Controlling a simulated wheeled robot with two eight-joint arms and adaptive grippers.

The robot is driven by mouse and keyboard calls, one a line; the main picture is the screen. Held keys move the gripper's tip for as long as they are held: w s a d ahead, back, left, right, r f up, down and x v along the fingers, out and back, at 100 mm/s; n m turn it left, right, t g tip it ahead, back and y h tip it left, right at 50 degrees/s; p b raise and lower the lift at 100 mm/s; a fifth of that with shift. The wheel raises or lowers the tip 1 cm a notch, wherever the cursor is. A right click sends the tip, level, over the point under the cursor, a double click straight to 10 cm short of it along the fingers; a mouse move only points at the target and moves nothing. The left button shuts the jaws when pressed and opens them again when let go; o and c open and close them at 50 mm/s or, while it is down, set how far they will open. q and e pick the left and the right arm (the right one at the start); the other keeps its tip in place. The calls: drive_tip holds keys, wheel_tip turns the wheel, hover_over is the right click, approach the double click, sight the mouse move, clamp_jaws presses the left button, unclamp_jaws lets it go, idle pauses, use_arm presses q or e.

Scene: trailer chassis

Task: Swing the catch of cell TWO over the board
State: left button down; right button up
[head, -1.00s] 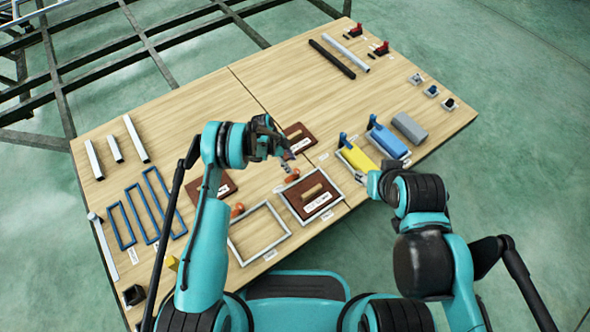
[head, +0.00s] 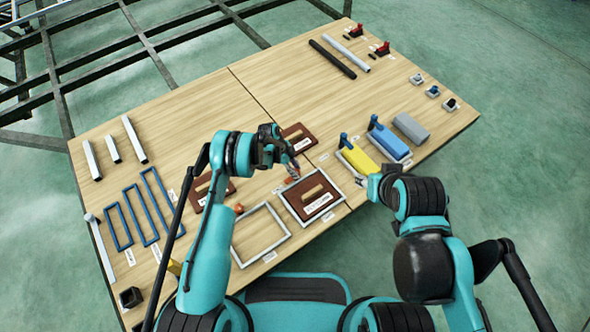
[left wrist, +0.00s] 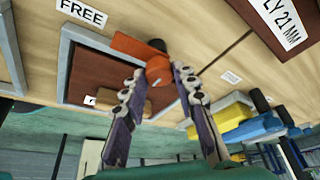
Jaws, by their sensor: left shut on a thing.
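A brown board (head: 325,209) with a wooden handle lies in a grey-framed cell (head: 334,176). It also shows in the left wrist view (left wrist: 98,72). An orange catch (left wrist: 132,45) with a dark round pivot sits by a corner of that frame. My left gripper (head: 293,176) is at this corner, and in the left wrist view its fingertips (left wrist: 157,76) are closed on the rounded end of the catch. Whether the catch overlaps the board is unclear. My right gripper (head: 375,181) is near the table's front edge beside the yellow block; its fingers are not clear.
An empty grey frame (head: 236,250) lies to the left, with another orange catch (head: 239,209) by it. Other brown boards (head: 298,134) lie behind. Yellow (head: 358,158) and blue (head: 389,143) blocks stand to the right. The back middle of the table is clear.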

use_arm(q)
drive_tip(key=shift+n, duration=0.3)
drive_tip(key=n+t, duration=0.2)
drive_tip(key=n, duration=0.2)
drive_tip(key=shift+s, duration=0.2)
drive_tip(key=n, duration=0.2)
drive_tip(key=n+t+y, duration=0.1)
drive_tip(key=n, duration=0.1)
drive_tip(key=shift+s+d+n+t, duration=0.1)
drive_tip(key=shift+n+t, duration=0.2)
drive_tip(key=shift+n, duration=0.1)
drive_tip(key=n+t+y, duration=0.1)
drive_tip(key=n, duration=0.3)
drive_tip(key=shift+d, duration=0.1)
drive_tip(key=shift+s+n+t+y, duration=0.15)
drive_tip(key=shift+n+y, duration=0.3)
drive_tip(key=shift+n, duration=0.65)
drive_tip(key=shift+w+n+t+y, duration=0.15)
drive_tip(key=shift+n+y, duration=0.3)
drive_tip(key=shift+n, duration=0.65)
drive_tip(key=shift+s, duration=0.1)
drive_tip(key=c, duration=1.2)
unclamp_jaws()
